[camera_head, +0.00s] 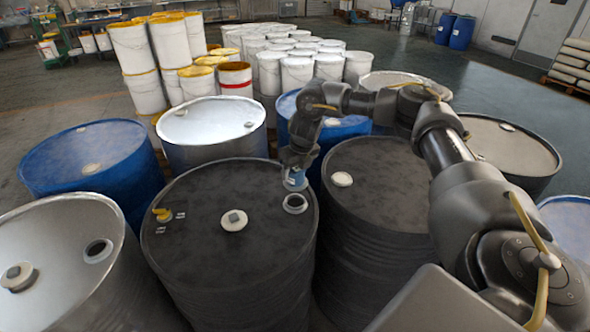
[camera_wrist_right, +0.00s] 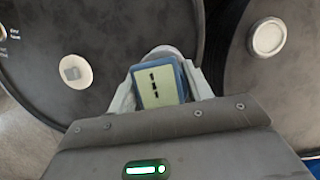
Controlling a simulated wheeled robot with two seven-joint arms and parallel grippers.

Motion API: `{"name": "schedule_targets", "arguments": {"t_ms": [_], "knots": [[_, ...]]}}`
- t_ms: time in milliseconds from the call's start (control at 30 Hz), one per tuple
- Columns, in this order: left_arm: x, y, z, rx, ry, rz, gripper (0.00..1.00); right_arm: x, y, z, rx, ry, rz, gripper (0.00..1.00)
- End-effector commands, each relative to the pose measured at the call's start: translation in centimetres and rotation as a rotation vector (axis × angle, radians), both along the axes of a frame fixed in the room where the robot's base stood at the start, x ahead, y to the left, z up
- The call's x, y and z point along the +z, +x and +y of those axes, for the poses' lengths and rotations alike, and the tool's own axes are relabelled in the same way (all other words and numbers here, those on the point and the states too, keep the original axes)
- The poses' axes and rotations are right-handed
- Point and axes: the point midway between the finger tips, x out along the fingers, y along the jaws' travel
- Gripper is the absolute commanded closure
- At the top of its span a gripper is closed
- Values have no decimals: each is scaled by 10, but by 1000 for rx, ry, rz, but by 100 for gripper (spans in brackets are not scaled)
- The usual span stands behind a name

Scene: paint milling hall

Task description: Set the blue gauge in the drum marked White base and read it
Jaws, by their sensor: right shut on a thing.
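My right gripper (camera_head: 294,172) is shut on the blue gauge (camera_head: 295,180), at the far right edge of a black drum (camera_head: 225,270). In the right wrist view the gauge (camera_wrist_right: 160,86) sits between the fingers (camera_wrist_right: 160,90), its pale display showing three dark dashes. In the head view it is just behind and above the black drum's open white-rimmed hole (camera_head: 295,203), which still shows dark and empty. The gauge's lower end is hidden. Small marks on the drum top are too small to read. My left gripper is out of view.
A second black drum (camera_head: 374,185) stands close on the right. A grey drum with an open hole (camera_head: 98,250) is at the left. Blue drums (camera_head: 85,150) and a silver-topped drum (camera_head: 211,119) crowd behind. White buckets (camera_head: 300,70) stand farther back.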

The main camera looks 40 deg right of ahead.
Motion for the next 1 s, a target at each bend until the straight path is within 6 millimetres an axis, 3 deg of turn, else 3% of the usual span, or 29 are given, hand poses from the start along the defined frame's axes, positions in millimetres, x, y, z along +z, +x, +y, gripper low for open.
{"name": "schedule_targets", "arguments": {"t_ms": [433, 1000], "knots": [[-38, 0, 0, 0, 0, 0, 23, -43, 0, 0, 0, 1, -1, 81], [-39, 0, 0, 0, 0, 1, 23, -45, 0, 0, 0, 0, -1, 81]]}}
